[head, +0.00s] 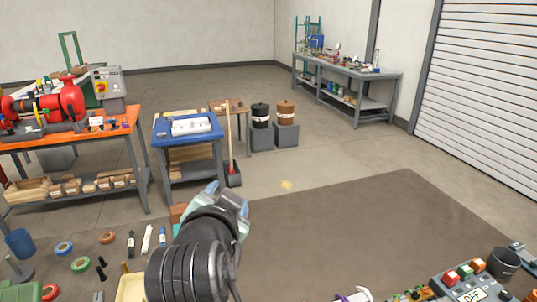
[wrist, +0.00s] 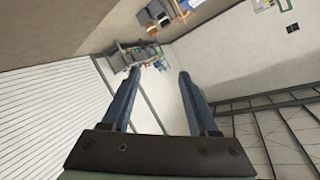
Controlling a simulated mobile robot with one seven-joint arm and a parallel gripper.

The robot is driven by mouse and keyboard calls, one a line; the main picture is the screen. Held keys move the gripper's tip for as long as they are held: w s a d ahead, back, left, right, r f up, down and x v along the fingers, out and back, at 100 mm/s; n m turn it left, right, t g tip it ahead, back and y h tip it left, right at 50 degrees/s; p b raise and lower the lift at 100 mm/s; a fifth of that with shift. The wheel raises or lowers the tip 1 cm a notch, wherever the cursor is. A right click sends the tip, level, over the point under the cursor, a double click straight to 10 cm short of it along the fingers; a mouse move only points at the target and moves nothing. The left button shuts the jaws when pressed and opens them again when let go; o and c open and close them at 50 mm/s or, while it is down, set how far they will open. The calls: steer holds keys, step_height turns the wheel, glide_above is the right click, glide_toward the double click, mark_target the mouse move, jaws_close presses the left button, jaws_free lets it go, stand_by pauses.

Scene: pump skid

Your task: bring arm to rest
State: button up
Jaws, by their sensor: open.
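My arm reaches up and forward from the bottom middle of the head view, with my gripper (head: 232,198) at its far end. In the wrist view my gripper (wrist: 160,75) shows two blue fingers set well apart, with nothing between them. It is open and empty, held in the air and touching nothing that I can see. The wrist view is strongly tilted and looks across the room to the far workbench (wrist: 135,55). In the head view the fingertips are small and partly hidden by the wrist.
An orange bench (head: 75,138) with a red pump (head: 68,100) stands at left. A blue table (head: 190,139) is beside it. Tape rolls and markers lie at lower left; a control box (head: 470,290) and dark cup (head: 503,263) are at lower right. The floor mat (head: 340,225) is mostly clear.

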steer(key=s+d+r+n+t, duration=0.2)
steer(key=s+r+t, duration=0.15)
steer(key=r, duration=0.65)
steer(key=s+d+r+n+t, duration=0.2)
steer(key=s+r+t, duration=0.15)
steer(key=r, duration=0.65)
steer(key=s+d+r+n+t, duration=0.2)
steer(key=s+r+t, duration=0.4)
steer(key=s+r, duration=0.4)
steer(key=shift+s+d+r+n, duration=0.4)
steer(key=shift+d+r, duration=0.1)
steer(key=shift+r, duration=0.25)
steer(key=shift+s, duration=0.1)
steer(key=shift+c, duration=0.8)
